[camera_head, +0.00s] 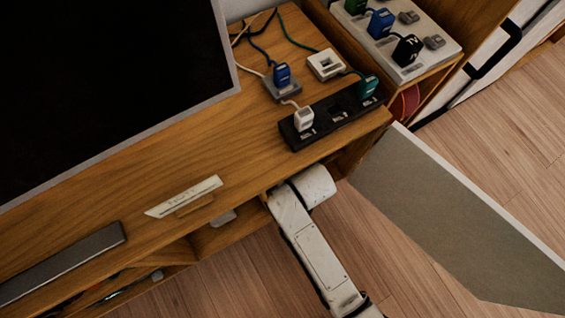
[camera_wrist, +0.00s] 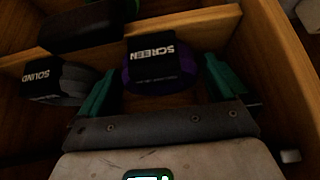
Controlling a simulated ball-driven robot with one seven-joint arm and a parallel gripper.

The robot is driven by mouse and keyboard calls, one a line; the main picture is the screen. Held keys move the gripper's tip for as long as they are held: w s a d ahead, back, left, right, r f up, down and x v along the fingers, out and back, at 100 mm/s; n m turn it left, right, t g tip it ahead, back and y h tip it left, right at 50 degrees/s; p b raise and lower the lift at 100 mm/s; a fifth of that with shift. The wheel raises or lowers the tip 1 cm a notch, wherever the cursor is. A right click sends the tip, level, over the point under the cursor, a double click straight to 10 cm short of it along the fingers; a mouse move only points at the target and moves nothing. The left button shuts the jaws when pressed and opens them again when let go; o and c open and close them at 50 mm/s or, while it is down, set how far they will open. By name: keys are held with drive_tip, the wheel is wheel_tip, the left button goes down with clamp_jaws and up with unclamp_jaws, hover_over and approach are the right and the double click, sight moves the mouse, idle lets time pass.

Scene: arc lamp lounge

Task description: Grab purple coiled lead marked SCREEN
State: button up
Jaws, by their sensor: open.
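A purple coiled lead (camera_wrist: 151,84) with a black band lettered SCREEN in white lies in a wooden compartment in the wrist view. My gripper (camera_wrist: 160,72) is open, with one green finger to the left of the coil and one to the right. The coil's near part lies between the fingers, and neither is shut on it. In the head view, my arm reaches in under the wooden top, which hides the gripper and the lead.
A grey coil marked SOUND (camera_wrist: 60,86) lies left of my left finger. A dark coil (camera_wrist: 85,27) lies behind a wooden divider (camera_wrist: 200,22). A black power strip (camera_head: 333,116) with plugs stands on the cabinet top (camera_head: 150,160). A grey panel (camera_head: 440,215) juts out at right.

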drive_tip(key=shift+c, duration=0.3)
drive_tip(key=c, duration=0.9)
drive_tip(key=shift+r, duration=0.1)
